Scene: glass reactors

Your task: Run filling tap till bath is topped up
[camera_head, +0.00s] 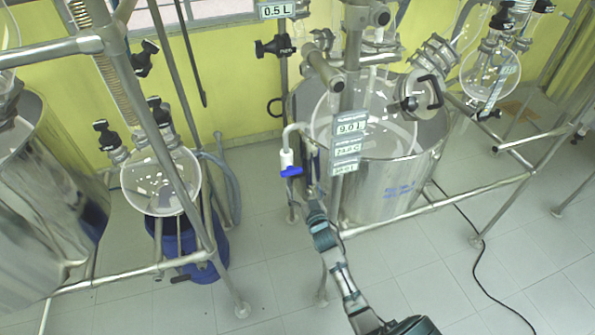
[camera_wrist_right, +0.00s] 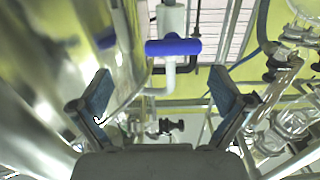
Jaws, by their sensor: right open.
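The filling tap (camera_head: 288,160) is a white valve on a bent pipe beside the bath, with a blue handle (camera_head: 291,171). The bath (camera_head: 380,190) is a large shiny steel vessel around a glass reactor; I cannot make out its water level. My right gripper (camera_head: 314,203) reaches up from the bottom, just below and right of the handle. In the right wrist view, the gripper (camera_wrist_right: 160,75) is open and empty, its two blue-padded fingers spread wide. The blue handle (camera_wrist_right: 173,47) shows beyond the fingertips, roughly between them, apart from both. My left gripper is not in view.
Label plates (camera_head: 349,146) hang on the frame just right of the tap. A steel rail (camera_head: 435,207) runs in front of the bath. At left stand a round glass flask (camera_head: 160,182) and a blue container (camera_head: 190,247). A black cable (camera_head: 482,265) lies on the tiled floor.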

